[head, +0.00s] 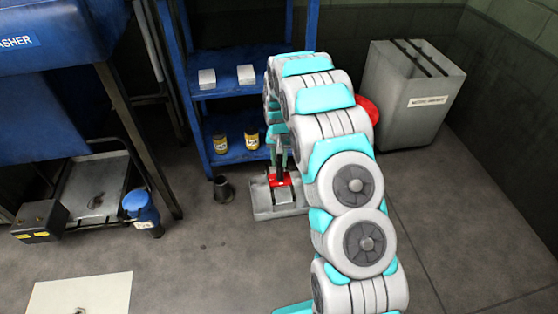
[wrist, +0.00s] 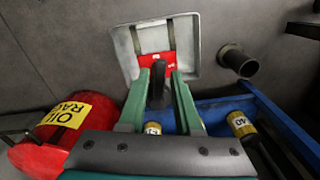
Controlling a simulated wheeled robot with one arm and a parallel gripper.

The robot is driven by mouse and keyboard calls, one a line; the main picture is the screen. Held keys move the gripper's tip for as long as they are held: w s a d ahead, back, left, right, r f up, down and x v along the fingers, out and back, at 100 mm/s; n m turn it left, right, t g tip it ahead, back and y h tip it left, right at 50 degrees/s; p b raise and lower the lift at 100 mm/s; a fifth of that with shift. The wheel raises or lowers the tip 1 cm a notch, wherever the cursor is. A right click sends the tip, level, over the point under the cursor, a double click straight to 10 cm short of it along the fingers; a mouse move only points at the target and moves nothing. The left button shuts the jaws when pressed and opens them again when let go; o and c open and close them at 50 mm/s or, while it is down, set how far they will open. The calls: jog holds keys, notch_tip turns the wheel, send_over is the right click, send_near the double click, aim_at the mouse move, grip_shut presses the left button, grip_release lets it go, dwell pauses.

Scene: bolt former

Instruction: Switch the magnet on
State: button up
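The magnet is a red block (head: 279,178) with a black lever (head: 280,160) standing up from it. It sits in a grey metal tray (head: 262,209) on the floor, in front of the blue shelf. In the wrist view the red block (wrist: 168,61) shows beyond my fingers, with the black lever (wrist: 157,82) pointing towards the camera. My gripper (wrist: 167,73) is open, its two green fingers on either side of the lever. The lever looks nearer the left finger; I cannot tell whether they touch. In the head view my gripper (head: 278,138) points down above the magnet, partly hidden by my arm.
A blue shelf (head: 236,92) with pale boxes and yellow jars stands right behind. A dark cup (head: 223,189) is left of the tray. A red oily-rag can (wrist: 45,145) is close at left in the wrist view. A grey waste bin (head: 413,95) stands at right.

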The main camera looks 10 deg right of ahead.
grip_shut()
dwell(0.3)
jog(key=shift+s+d+n+b, duration=0.1)
jog(key=shift+d+n+b, duration=0.4)
jog(key=shift+n, duration=1.1)
jog(key=shift+d, duration=0.15)
jog(key=shift+o, duration=1.4)
grip_release()
notch_tip(320, 180, up, 8)
jog(key=shift+f, duration=0.1)
